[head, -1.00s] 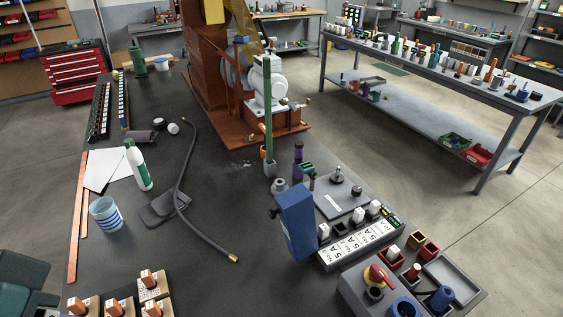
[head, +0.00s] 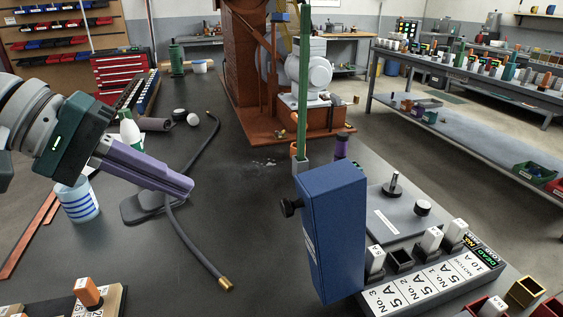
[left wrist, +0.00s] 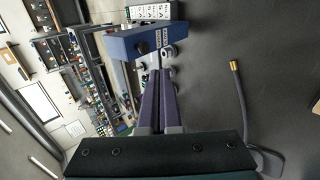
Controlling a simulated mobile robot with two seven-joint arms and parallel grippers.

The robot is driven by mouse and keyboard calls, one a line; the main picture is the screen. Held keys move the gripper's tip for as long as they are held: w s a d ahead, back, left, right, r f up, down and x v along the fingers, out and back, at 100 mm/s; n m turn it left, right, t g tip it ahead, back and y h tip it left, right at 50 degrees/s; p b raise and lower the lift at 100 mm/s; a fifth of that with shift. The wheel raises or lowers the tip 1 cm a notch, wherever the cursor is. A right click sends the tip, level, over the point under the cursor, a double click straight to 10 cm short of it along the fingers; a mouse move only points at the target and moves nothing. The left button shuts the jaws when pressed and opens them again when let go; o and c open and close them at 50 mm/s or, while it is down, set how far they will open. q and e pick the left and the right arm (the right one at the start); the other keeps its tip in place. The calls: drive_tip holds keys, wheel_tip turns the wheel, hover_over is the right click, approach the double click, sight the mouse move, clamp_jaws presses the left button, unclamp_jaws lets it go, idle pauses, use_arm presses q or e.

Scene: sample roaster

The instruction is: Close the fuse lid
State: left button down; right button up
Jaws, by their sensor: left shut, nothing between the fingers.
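The blue fuse lid (head: 335,235) stands open and upright at the left end of the fuse panel (head: 428,283). A black knob (head: 291,206) sticks out of its left side. The panel shows white labels and several fuses, with part of it hidden behind the lid. My left gripper (head: 191,188) has purple fingers, is shut and empty, and is over the bench to the left of the lid, apart from it. In the left wrist view, the lid (left wrist: 145,41) lies beyond the fingertips (left wrist: 159,74). My right gripper is in neither view.
A black hose with a brass end (head: 226,285) lies on the bench below my left gripper. A striped cup (head: 77,203) stands at left. A tall green post (head: 303,90) rises behind the lid. Fuse blocks (head: 88,293) sit at front left. The bench between hose and lid is clear.

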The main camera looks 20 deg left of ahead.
sight(283, 211)
use_arm(q)
drive_tip(key=shift+w+d+r+b+x, duration=0.15)
drive_tip(key=shift+d+r+x, duration=0.2)
drive_tip(key=shift+x, duration=1.6)
drive_tip(key=shift+w+d+r+b+x, duration=0.2)
drive_tip(key=shift+r+x, duration=0.15)
drive_tip(key=shift+x, duration=1.55)
drive_tip(key=shift+w+d+r+b+x, duration=0.15)
drive_tip(key=shift+d+r+x, duration=0.2)
drive_tip(key=shift+x, duration=1.6)
drive_tip(key=shift+s+a, duration=0.1)
